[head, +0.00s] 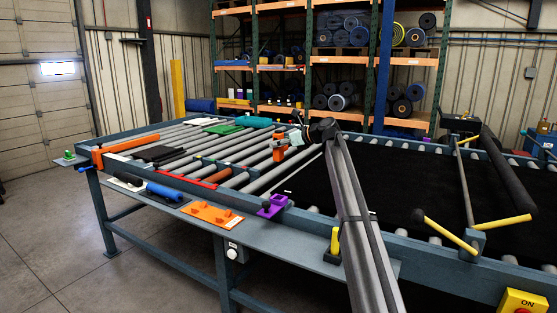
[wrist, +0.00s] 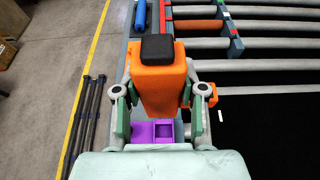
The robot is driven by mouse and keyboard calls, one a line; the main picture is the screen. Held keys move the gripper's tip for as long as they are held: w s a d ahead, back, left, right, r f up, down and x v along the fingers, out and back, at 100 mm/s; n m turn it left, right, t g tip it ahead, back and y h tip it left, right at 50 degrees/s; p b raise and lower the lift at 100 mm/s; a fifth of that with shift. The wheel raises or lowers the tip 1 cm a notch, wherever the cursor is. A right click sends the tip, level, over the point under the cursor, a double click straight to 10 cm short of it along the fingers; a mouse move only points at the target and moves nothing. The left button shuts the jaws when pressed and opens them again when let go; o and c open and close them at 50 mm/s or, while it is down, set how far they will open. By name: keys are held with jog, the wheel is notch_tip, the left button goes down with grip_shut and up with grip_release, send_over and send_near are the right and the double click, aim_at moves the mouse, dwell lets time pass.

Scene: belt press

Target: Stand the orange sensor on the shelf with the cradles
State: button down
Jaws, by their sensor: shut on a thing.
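The orange sensor, a block with a black cap, is held between the green-grey fingers of my gripper (wrist: 160,104). In the wrist view the sensor (wrist: 158,80) fills the middle, cap toward the camera. In the head view the sensor (head: 280,150) hangs below my gripper (head: 297,139), over the rollers near the table's front edge. The grey shelf (head: 325,248) runs along that edge. A purple cradle (head: 272,206) and an orange plate with raised parts (head: 211,215) sit on it. The purple cradle (wrist: 150,131) shows partly behind the fingers in the wrist view.
A blue roll (head: 164,192) lies left on the shelf; a yellow post (head: 335,240) stands right of the purple cradle. A black belt (head: 415,190) covers the right side.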

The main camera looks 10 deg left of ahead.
jog(key=shift+r, duration=0.7)
